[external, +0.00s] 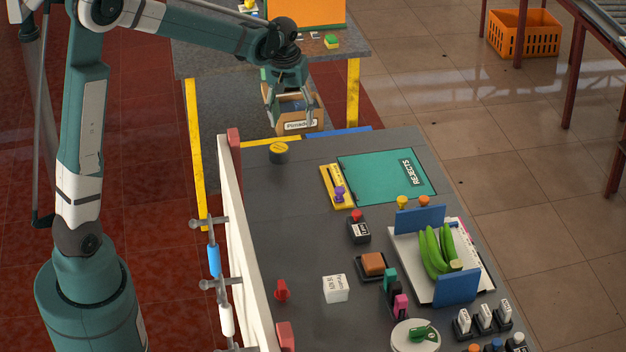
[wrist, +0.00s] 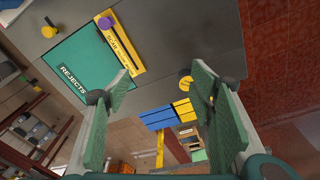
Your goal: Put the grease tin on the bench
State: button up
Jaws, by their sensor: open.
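A small dark round tin with a yellow lid (external: 279,152), which I take for the grease tin, stands on the dark grey bench top (external: 300,235) near its far left corner. In the wrist view the tin (wrist: 186,84) shows close to the right finger, which may cover part of it. My gripper (external: 291,112) is above and beyond the bench's far edge, apart from the tin. In the wrist view my gripper (wrist: 160,88) has its green-padded fingers spread wide with nothing held between them.
A teal REJECTS mat (external: 385,176) and a yellow holder (external: 337,187) lie right of the tin. A white panel (external: 245,235) borders the bench's left side. A labelled brown box (external: 300,125) shows behind my gripper. Bananas (external: 440,250) lie between blue plates. Bare bench surrounds the tin.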

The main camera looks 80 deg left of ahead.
jog(key=s+d+r+m+t, duration=0.1)
jog(key=s+d+r+m, duration=0.15)
jog(key=d, duration=0.55)
jog(key=s+d+r+m+t, duration=0.1)
jog(key=s+d+r, duration=0.1)
jog(key=d+r, duration=0.35)
jog(key=s+d+r+m+t, duration=0.1)
jog(key=s+d+m, duration=0.15)
jog(key=d, duration=0.65)
jog(key=s+d+f+m+t, duration=0.1)
jog(key=s+d+m+t, duration=0.2)
jog(key=s+d, duration=1.2)
jog(key=d+m, duration=0.3)
jog(key=shift+s+d+m+h, duration=0.2)
jog(key=shift+s+m+h, duration=0.1)
jog(key=shift+s+h, duration=0.1)
jog(key=shift+f, duration=0.2)
